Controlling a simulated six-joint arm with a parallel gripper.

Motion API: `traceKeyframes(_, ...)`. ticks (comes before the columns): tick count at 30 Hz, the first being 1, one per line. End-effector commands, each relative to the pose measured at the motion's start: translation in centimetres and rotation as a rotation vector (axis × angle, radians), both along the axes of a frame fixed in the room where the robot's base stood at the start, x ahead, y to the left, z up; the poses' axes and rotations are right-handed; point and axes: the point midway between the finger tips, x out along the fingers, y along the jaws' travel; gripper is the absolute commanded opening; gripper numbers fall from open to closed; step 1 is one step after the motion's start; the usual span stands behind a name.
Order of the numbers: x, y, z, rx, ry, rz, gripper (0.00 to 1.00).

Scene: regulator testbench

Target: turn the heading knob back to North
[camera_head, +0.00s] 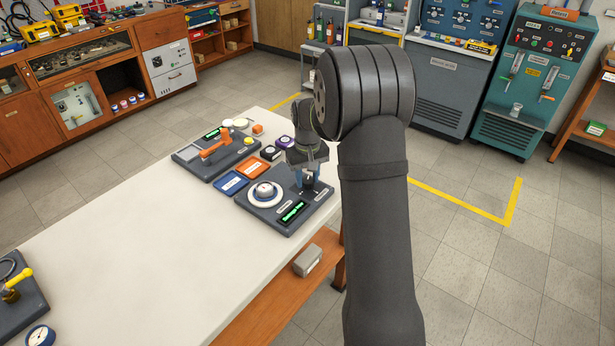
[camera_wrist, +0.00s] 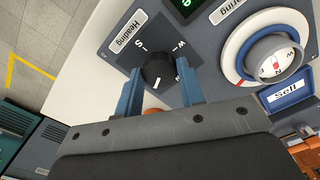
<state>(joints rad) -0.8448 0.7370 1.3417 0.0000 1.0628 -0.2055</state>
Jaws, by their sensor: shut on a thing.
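The heading knob (camera_wrist: 158,73) is a round black knob on a dark grey panel (camera_wrist: 203,62), beside a white label reading "Heading" (camera_wrist: 128,32). The letters S and W show on the panel around it. In the head view my gripper (camera_head: 308,176) is over the right part of the panel (camera_head: 258,211).
A white compass dial (camera_wrist: 271,60) with a red mark is on the same panel, beside a green display (camera_head: 293,211). Blue and orange trays (camera_head: 232,184) and another panel with an orange handle (camera_head: 215,147) lie behind.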

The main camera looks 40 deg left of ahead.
Motion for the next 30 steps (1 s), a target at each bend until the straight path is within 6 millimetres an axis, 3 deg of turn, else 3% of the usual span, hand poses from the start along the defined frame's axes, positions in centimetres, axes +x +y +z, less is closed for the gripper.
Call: traceKeyframes(30,0.0,-0.01,-0.01,-0.001,0.0,0.923,0.13)
